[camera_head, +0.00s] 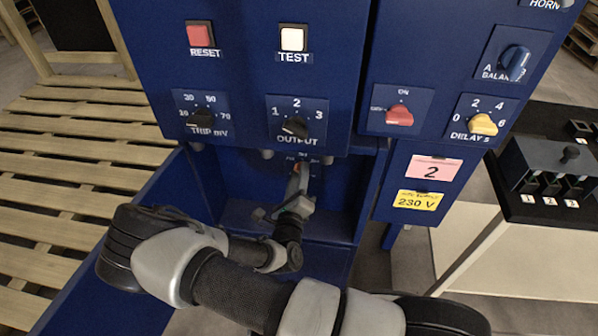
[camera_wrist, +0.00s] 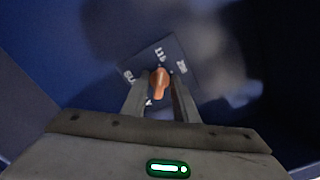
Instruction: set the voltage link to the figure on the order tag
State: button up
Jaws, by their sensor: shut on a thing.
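The voltage link is an orange knob (camera_wrist: 160,80) on a small blue label plate (camera_wrist: 181,61), deep in the cabinet's lower recess. My gripper (camera_wrist: 158,88) has its fingers on both sides of the knob and is shut on it. The wrist view shows white lettering around the knob, tilted and partly covered by the fingers; one mark looks like 110 or 115. Which mark the knob points at I cannot tell. In the head view my gripper (camera_head: 297,188) reaches into the recess and hides most of the knob. The yellow order tag (camera_head: 418,200) reads 230 V.
A pink card (camera_head: 432,169) marked 2 hangs above the tag. Above the recess are the trip knob (camera_head: 200,119), output knob (camera_head: 295,127), red switch (camera_head: 399,115) and yellow delay knob (camera_head: 483,124). The recess walls (camera_head: 204,186) stand close around my arm.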

jog(key=m+p, duration=0.3)
jog(key=m, duration=0.4)
jog(key=m+p, duration=0.4)
jog(key=m, duration=0.4)
jog(key=m+p, duration=0.4)
jog(key=m, duration=0.3)
jog(key=shift+s+d, duration=0.1)
jog(key=shift+d, duration=0.25)
jog(key=shift+m, duration=0.3)
jog(key=o, duration=0.7)
jog(key=shift+c, duration=0.2)
jog(key=s+a, duration=0.3)
jog(key=s, duration=1.4)
jog(key=shift+a+p, duration=0.15)
jog(key=shift+p, duration=0.25)
